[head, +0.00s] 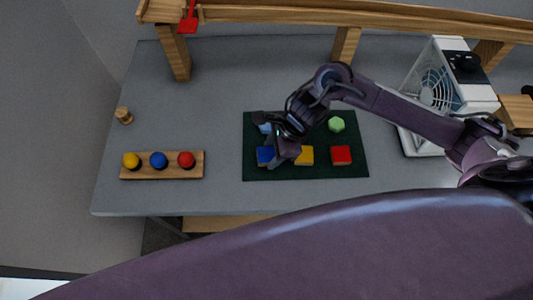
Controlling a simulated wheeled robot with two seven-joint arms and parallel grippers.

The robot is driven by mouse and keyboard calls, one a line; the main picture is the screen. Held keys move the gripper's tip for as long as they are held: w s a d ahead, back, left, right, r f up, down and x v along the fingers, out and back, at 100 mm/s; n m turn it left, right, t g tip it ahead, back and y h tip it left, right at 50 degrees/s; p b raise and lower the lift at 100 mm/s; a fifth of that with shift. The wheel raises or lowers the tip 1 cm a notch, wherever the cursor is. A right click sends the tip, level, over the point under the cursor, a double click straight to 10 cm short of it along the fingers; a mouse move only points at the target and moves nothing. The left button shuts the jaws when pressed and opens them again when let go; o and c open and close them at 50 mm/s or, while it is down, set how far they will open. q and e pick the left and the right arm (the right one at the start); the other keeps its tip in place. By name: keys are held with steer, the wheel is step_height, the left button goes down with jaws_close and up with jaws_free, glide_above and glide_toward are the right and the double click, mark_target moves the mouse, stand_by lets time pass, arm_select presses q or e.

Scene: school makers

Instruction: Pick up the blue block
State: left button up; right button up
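The blue block (264,157) lies on the left part of a dark green mat (310,173). My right gripper (276,163) is down at its right side and hides part of it. The fingers are small and dark here, so I cannot tell whether they touch the block or are open or shut. My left gripper is not in view.
On the mat, a yellow block (305,156), a red block (341,155), a green hexagonal piece (336,124) and a partly hidden light-blue piece (265,128) lie close by. A wooden holder (145,173) with coloured balls stands left; a white fan unit (418,142) stands right.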

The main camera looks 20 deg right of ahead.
steer(key=c, duration=0.6)
steer(key=shift+r, duration=0.15)
